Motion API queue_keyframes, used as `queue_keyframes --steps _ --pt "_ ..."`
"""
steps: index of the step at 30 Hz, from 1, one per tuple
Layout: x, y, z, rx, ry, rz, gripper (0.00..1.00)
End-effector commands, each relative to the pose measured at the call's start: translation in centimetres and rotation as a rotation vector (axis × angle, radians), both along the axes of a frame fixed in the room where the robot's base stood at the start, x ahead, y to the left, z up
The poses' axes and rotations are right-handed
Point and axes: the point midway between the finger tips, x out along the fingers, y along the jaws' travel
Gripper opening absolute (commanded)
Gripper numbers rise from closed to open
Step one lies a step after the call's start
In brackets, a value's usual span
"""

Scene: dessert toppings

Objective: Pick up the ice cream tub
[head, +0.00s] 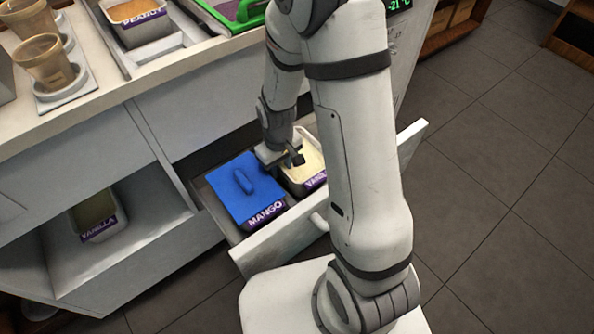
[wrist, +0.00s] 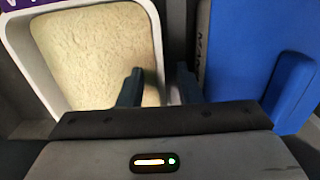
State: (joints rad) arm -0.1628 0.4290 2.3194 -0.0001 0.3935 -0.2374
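An open ice cream tub of pale vanilla (head: 316,181) sits in the pulled-out drawer, with a purple label on its front. In the wrist view its white rim (wrist: 157,50) and pale ice cream fill the left half. My gripper (wrist: 160,84) is open at the tub's side wall nearest the mango tub. One finger shows over the ice cream and the other over the gap beside the tub, with the rim between them. I cannot tell whether the fingers touch the wall. In the head view, my gripper (head: 291,158) and arm partly hide the tub.
A mango tub with a blue lid (head: 240,190) stands close beside it in the drawer (head: 280,246). Another vanilla tub (head: 97,217) is in an open compartment at left. The counter above holds cups (head: 45,62) and a peanut tub (head: 137,18).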

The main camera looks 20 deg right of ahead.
Motion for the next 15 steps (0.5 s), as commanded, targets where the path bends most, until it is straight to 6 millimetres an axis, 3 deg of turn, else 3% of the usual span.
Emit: queue_keyframes --steps 7,15 --pt "0.01 -0.08 -0.30 0.000 0.000 -0.002 0.30" --pt "0.01 -0.11 -0.28 0.000 0.000 -0.003 0.08"
